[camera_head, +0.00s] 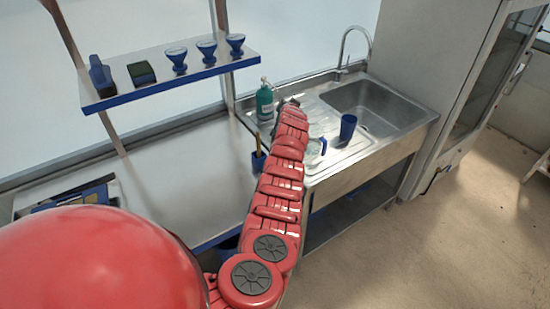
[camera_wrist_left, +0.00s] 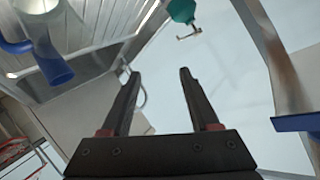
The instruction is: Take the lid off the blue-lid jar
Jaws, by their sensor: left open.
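My left gripper (camera_wrist_left: 158,72) is open and empty in the left wrist view, with its two black fingers apart. In the head view my red arm reaches up to the drainboard, and its dark end (camera_head: 291,102) is beside the teal bottle (camera_head: 264,101). I cannot make out a jar with a blue lid for certain. A clear vessel with blue parts (camera_wrist_left: 45,45) is at the upper left of the wrist view, cut by the frame edge; I cannot tell whether it is the jar. My right gripper is not in view.
The sink unit (camera_head: 405,103) holds a blue cup (camera_head: 347,127) and a clear jug (camera_head: 316,149). A shelf (camera_head: 120,97) at left holds several blue-based items. A blue pot (camera_head: 257,162) stands next to my arm. The bench (camera_head: 190,172) is mostly clear.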

